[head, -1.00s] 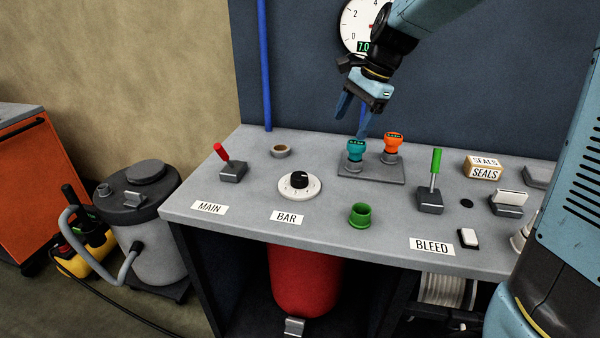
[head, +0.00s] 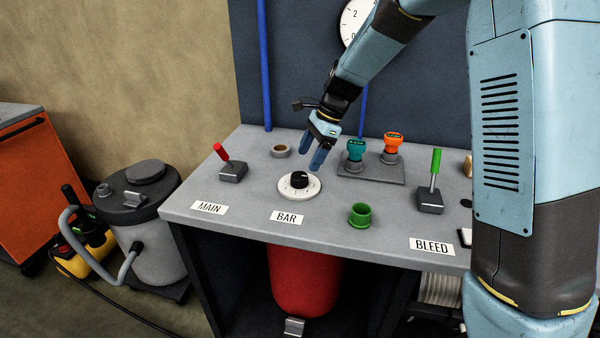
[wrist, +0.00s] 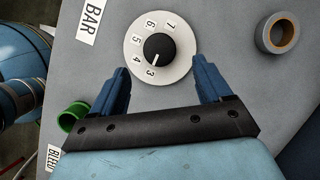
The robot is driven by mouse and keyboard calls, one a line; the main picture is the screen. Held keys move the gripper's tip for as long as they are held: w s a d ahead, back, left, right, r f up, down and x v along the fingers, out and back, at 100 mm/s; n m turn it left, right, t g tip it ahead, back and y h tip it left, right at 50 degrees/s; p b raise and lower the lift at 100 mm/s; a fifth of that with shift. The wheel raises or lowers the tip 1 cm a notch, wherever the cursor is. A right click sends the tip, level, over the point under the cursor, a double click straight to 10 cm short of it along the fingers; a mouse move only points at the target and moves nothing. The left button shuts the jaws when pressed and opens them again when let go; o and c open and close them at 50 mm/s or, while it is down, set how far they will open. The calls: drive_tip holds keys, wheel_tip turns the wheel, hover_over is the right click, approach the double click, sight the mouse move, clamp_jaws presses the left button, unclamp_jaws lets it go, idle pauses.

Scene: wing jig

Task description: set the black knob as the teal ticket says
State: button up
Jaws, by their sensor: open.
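The black knob (head: 299,179) stands on a round white dial (head: 300,191) behind the BAR label. In the wrist view the knob (wrist: 158,47) has a white line that points at about the 3; the dial (wrist: 182,60) reads 3 to 7. My gripper (head: 315,165) is open and empty, above and slightly behind the knob. In the wrist view its fingers (wrist: 160,68) point toward the dial, and the knob appears between and beyond their tips. I cannot tell a separate teal ticket.
A red-handled lever (head: 222,154) stands left of the dial and a brownish ring (head: 281,150) behind it. An orange-topped piece (head: 393,141) stands beside the teal one. A green cup (head: 360,216) and green-handled lever (head: 435,168) are to the right. My arm partly hides the gauge (head: 352,22).

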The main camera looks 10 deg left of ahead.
sight(300, 175)
drive_tip(key=shift+x, duration=3.2)
